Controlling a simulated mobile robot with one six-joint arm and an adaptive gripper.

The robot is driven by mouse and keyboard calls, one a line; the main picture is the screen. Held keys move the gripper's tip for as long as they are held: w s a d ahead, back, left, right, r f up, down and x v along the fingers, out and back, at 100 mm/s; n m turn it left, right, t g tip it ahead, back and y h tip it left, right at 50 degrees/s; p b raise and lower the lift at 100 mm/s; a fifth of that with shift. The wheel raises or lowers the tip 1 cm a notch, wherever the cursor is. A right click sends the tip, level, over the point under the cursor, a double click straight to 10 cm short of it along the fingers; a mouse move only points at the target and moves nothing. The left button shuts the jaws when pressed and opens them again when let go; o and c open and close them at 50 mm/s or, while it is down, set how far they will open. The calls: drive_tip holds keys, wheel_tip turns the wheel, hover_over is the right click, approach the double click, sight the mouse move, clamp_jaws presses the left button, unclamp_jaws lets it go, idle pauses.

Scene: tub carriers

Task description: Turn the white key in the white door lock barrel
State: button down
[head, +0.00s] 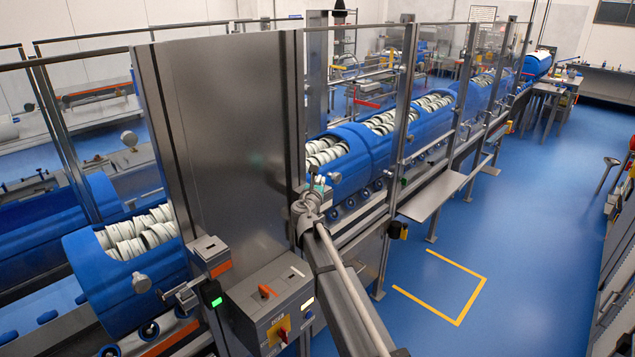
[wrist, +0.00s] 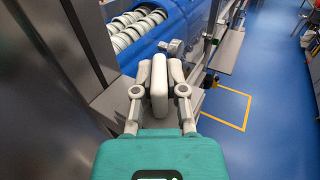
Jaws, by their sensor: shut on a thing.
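In the wrist view my gripper (wrist: 159,72) is shut on the white key (wrist: 158,88), whose flat rounded head stands upright between the two fingers. The front of the key is hidden behind its head and the fingertips, so I cannot tell whether it sits in the lock barrel. A small pale grey fitting (wrist: 172,47) shows just beyond the fingertips; I cannot tell whether it is the white door lock barrel. In the head view my gripper (head: 317,186) is small and mostly hidden by my arm, beside the guard door; key and barrel cannot be made out there.
A tall steel panel (head: 228,140) stands left of my gripper, with clear guard panels (head: 435,80) along the line. Behind them, blue tubs (head: 352,155) hold white rings. A switch box (head: 270,305) stands close to my arm. The blue floor (head: 525,240) at right is clear.

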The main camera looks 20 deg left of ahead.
drive_tip(key=shift+y, duration=0.3)
drive_tip(key=shift+n+g+y, duration=0.5)
drive_tip(key=shift+n+y, duration=0.7)
drive_tip(key=shift+y, duration=0.3)
drive_tip(key=shift+n+g+y, duration=0.6)
drive_tip(key=shift+n+y, duration=0.3)
drive_tip(key=shift+y, duration=0.4)
drive_tip(key=shift+n+g+y, duration=0.3)
drive_tip(key=shift+n+y, duration=0.1)
drive_tip(key=shift+y, duration=0.1)
drive_tip(key=shift+n+g+y, duration=1)
drive_tip(key=shift+y, duration=0.3)
drive_tip(key=shift+n+g+y, duration=0.8)
drive_tip(key=shift+g, duration=0.2)
